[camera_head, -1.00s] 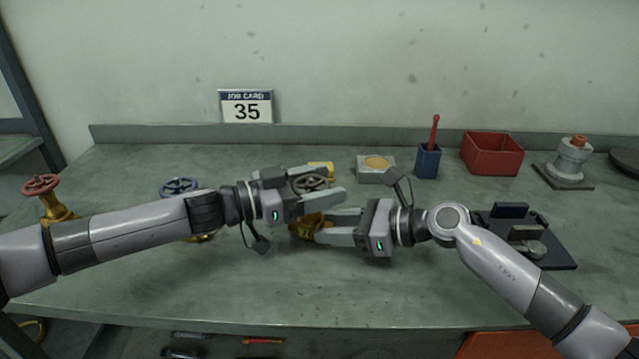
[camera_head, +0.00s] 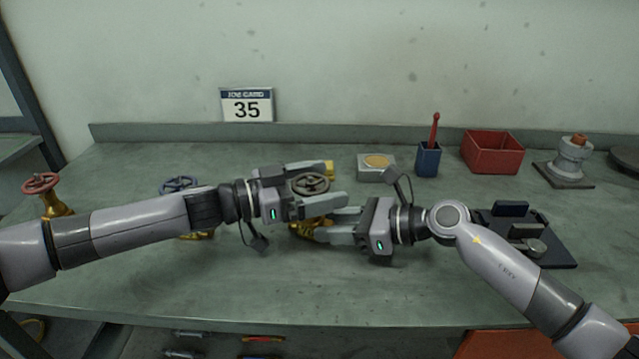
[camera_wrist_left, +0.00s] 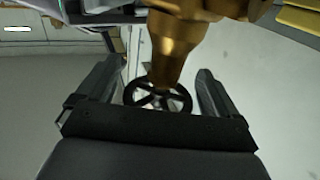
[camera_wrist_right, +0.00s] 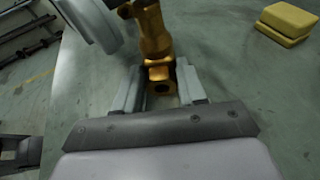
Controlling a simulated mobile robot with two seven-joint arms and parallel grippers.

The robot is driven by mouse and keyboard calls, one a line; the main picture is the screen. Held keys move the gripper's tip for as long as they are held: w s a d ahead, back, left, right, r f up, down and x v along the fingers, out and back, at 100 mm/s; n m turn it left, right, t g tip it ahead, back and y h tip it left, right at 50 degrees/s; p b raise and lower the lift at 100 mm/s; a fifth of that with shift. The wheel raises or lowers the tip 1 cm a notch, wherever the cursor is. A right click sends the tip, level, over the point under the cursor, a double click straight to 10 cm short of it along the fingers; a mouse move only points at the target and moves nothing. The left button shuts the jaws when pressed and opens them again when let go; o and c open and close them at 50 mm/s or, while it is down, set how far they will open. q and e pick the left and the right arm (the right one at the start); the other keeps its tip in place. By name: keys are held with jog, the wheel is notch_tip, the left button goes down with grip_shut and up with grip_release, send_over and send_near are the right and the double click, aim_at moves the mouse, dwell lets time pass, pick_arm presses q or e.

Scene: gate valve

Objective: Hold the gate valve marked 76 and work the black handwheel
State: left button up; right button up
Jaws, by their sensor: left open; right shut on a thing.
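The gate valve with the black handwheel (camera_head: 310,183) has a brass body (camera_head: 306,230) and stands mid-bench; I see no number on it. My left gripper (camera_head: 335,184) is open, its fingers on either side of the handwheel with gaps. The handwheel also shows between those fingers in the left wrist view (camera_wrist_left: 158,97). My right gripper (camera_head: 328,227) is shut on the valve's brass body, low down; the right wrist view shows the body's end (camera_wrist_right: 160,85) between its fingers. The grippers hide part of the valve.
A card (camera_head: 246,106) at the wall reads 35. Valves with a red wheel (camera_head: 41,183) and a blue wheel (camera_head: 180,185) stand left. Behind and right are a tray-like block (camera_head: 376,167), blue cup (camera_head: 428,160), red bin (camera_head: 492,153) and dark fixture (camera_head: 550,250).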

aim_at(311, 192)
pick_arm(q)
jog(key=v, duration=0.7)
jog(key=shift+a, duration=0.25)
jog(key=shift+s, duration=0.1)
jog(key=d+r+t, duration=0.1)
jog(key=d+r+n+t, duration=0.1)
jog(key=d, duration=0.1)
jog(key=d+r+n+t, duration=0.1)
jog(key=d+t, duration=0.1)
jog(key=shift+s+d, duration=0.15)
jog(key=shift+d, duration=0.05)
jog(key=shift+d+r+n+t+y, duration=0.3)
jog(key=shift+n+t+y, duration=0.2)
jog(key=shift+n+t, duration=0.25)
jog(key=shift+s+a+r+n+t, duration=0.1)
jog(key=shift+s+r+n+t, duration=0.05)
jog(key=shift+n+t, duration=0.1)
jog(key=s+a+f+y, duration=0.3)
jog(key=s+a+f, duration=0.1)
jog(key=a, duration=0.4)
jog(key=shift+n, duration=0.3)
jog(key=x, duration=1.2)
jog(key=shift+s+d+r, duration=0.2)
jog(key=shift+s+r, duration=0.05)
jog(key=shift+s, duration=0.05)
